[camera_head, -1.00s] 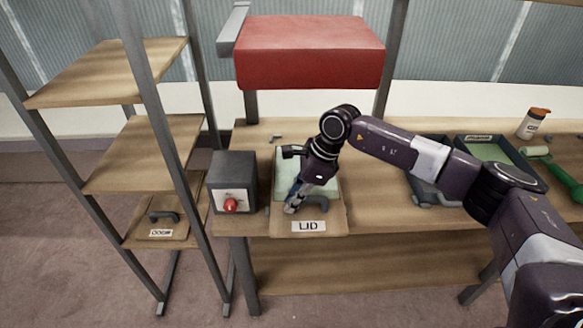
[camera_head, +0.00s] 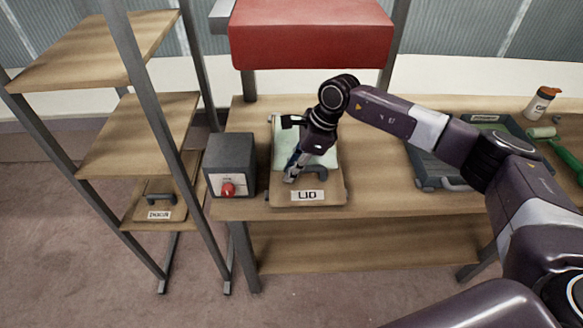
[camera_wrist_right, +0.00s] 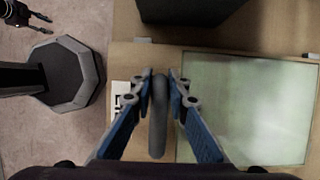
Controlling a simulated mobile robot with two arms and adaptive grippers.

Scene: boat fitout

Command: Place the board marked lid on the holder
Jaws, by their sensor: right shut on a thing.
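The board marked LID (camera_head: 282,199) is wooden, with a white label and a grey arched handle (camera_head: 318,172). It lies at or just above the workbench top, near the front edge. My right gripper (camera_head: 291,178) is shut on the handle, which also shows between the blue fingers in the right wrist view (camera_wrist_right: 158,115). A pale green panel (camera_wrist_right: 250,110) lies beside the handle; I cannot tell whether it belongs to the board or lies under it. No holder is clearly recognisable. A dark gripper, apparently my left one (camera_wrist_right: 28,15), shows small at the wrist view's corner.
A grey box with a red knob (camera_head: 228,165) stands close left of the board. A shelf rack (camera_head: 140,135) stands further left, with another labelled, handled board (camera_head: 155,200) low down. A red box (camera_head: 310,35) hangs above. A dark tray (camera_head: 430,170) and bottle (camera_head: 541,103) are right.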

